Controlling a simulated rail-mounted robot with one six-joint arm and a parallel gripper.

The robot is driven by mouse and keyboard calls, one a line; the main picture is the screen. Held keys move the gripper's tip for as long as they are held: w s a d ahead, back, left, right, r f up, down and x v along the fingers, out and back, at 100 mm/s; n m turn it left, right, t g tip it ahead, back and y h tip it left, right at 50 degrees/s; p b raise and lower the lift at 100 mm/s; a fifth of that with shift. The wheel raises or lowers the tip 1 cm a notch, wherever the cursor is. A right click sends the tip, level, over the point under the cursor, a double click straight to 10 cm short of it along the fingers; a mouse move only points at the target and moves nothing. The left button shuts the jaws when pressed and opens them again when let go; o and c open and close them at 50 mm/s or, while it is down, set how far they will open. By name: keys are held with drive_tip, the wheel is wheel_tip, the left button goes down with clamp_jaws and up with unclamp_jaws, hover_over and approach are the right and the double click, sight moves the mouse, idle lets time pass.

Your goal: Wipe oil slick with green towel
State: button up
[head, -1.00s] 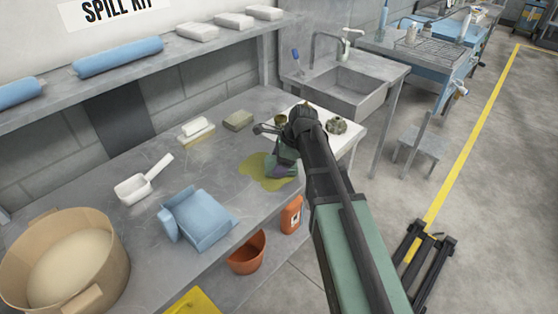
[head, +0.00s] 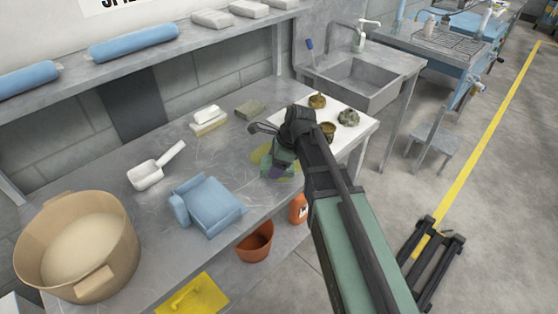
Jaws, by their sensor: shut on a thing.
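The green towel (head: 284,157) is bunched under my gripper (head: 274,160) on the grey metal bench, with a dark purple patch showing at its lower side. My gripper is shut on the towel, and its fingertips are mostly hidden by my wrist and the cloth. The yellow-green oil slick (head: 293,174) lies on the bench around and under the towel. Only parts of it show, to the left and right of the cloth. The towel appears to touch the bench over the slick.
A sink (head: 365,80) is behind right.

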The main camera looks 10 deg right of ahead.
drive_tip(key=shift+s+a+r, duration=0.1)
drive_tip(key=shift+s+a, duration=0.5)
drive_tip(key=shift+a, duration=0.35)
wheel_tip(320, 180, up, 6)
drive_tip(key=p, duration=0.6)
drive_tip(key=shift+w+d, duration=0.1)
wheel_tip(320, 180, up, 3)
drive_tip(key=p, duration=0.3)
drive_tip(key=shift+r, duration=0.15)
